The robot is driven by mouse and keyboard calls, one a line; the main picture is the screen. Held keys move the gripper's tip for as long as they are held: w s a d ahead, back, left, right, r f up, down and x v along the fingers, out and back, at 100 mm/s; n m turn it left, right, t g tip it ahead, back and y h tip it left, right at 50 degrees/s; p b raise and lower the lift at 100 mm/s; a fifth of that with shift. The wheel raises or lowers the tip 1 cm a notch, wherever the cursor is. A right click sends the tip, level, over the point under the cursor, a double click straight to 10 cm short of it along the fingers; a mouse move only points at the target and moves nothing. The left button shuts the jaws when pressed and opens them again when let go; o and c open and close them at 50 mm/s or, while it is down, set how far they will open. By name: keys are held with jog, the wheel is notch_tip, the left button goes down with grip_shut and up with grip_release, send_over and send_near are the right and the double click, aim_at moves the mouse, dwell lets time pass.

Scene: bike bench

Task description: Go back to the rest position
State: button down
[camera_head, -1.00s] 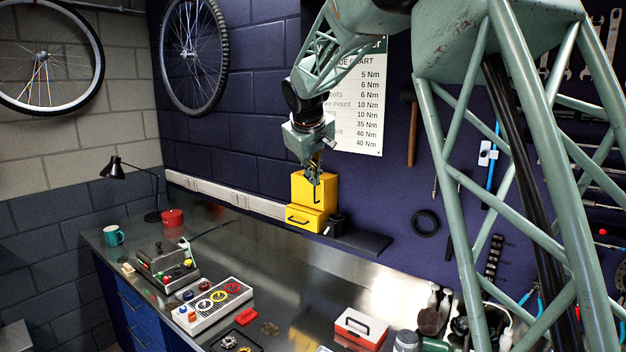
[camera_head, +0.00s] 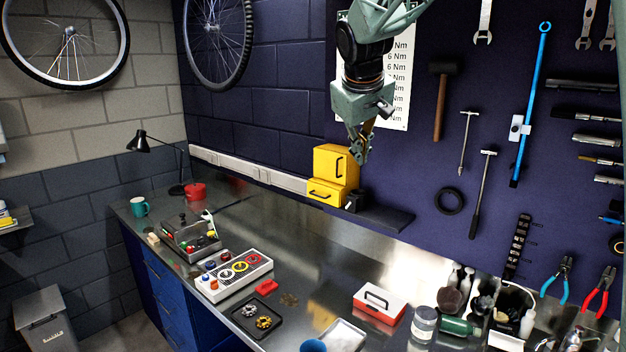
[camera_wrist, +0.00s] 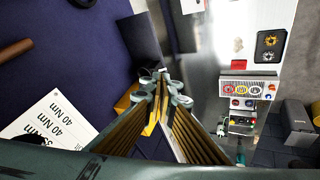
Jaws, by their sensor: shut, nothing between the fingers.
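My gripper (camera_head: 360,158) hangs in the air in front of the purple wall, a little above and to the right of the yellow cabinet (camera_head: 331,165). Its fingers are together with nothing between them. In the wrist view my gripper (camera_wrist: 163,90) shows its closed fingertips near the middle, with part of the yellow cabinet behind them. The two-part yellow cabinet stands on a dark wall shelf (camera_head: 385,219), apart from my gripper.
The steel bench (camera_head: 260,225) holds a control panel (camera_head: 234,275), a black tray (camera_head: 257,318), a red and white box (camera_head: 380,303) and several bottles. A torque chart (camera_head: 399,90) and tools such as a mallet (camera_head: 440,100) hang on the wall. The bench middle is clear.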

jog(key=s+d+m+b, duration=0.1)
jog(key=s+d, duration=0.1)
jog(key=s, duration=0.6)
jog(key=s+d+m+b, duration=0.1)
jog(key=s+d, duration=0.2)
jog(key=s, duration=0.5)
jog(key=s+d+f+m+b, duration=0.1)
jog(key=s+f, duration=0.4)
jog(key=s, duration=0.9)
jog(key=s+d+f+m+g+b, duration=0.1)
jog(key=s+f+b, duration=0.2)
jog(key=s, duration=1)
jog(key=s+d+f+m+g+y+b, duration=0.1)
jog(key=s+f+b, duration=0.1)
jog(key=s+f, duration=0.6)
jog(key=s, duration=0.6)
jog(key=shift+s+f+m, duration=0.3)
jog(key=shift+s+f, duration=0.05)
jog(key=shift+f, duration=0.05)
jog(key=shift+d, duration=0.1)
